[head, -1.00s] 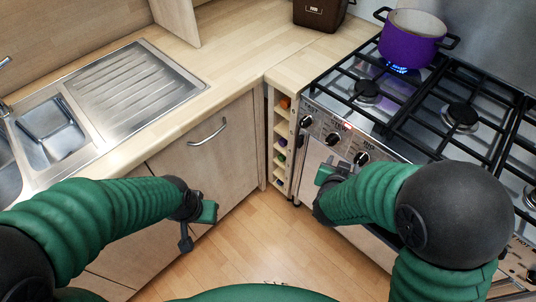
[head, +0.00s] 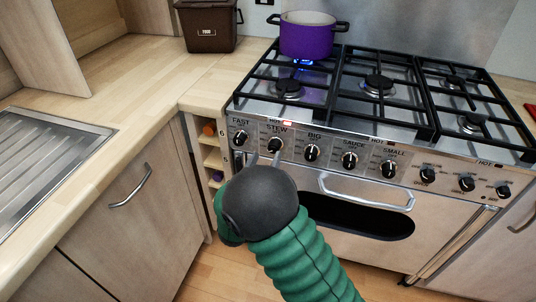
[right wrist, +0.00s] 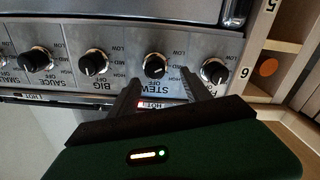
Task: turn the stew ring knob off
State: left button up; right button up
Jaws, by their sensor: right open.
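The stew knob (head: 275,145) is a black dial on the cooker's front panel, second from the left under the STEW label. It also shows in the right wrist view (right wrist: 155,66), where the picture is upside down. It looks turned at an angle, unlike the upright big knob. My right gripper (head: 265,160) is just in front of and below the knob in the head view, partly hidden by my wrist. In the right wrist view its two open fingers (right wrist: 161,82) point at the knob, one toward each side, with nothing held. My left gripper is out of view.
A purple pot (head: 306,38) stands on the back left ring over a blue flame (head: 303,62). The fast knob (head: 240,137) and big knob (head: 312,152) flank the stew knob closely. The oven door handle (head: 366,196) juts out below. A red light (head: 287,123) glows above the knob.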

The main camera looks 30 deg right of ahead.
aim_at(273, 150)
jog(key=w+d, duration=0.1)
jog(key=d, duration=0.2)
jog(key=w+d, duration=0.1)
jog(key=d, duration=0.1)
jog(key=shift+w+d+f, duration=0.1)
jog(key=shift+w+f, duration=0.2)
jog(key=shift+f, duration=0.05)
jog(key=shift+a+r, duration=0.2)
jog(key=shift+a, duration=0.35)
jog(key=shift+c, duration=0.7)
jog(key=shift+d, duration=0.1)
grip_shut()
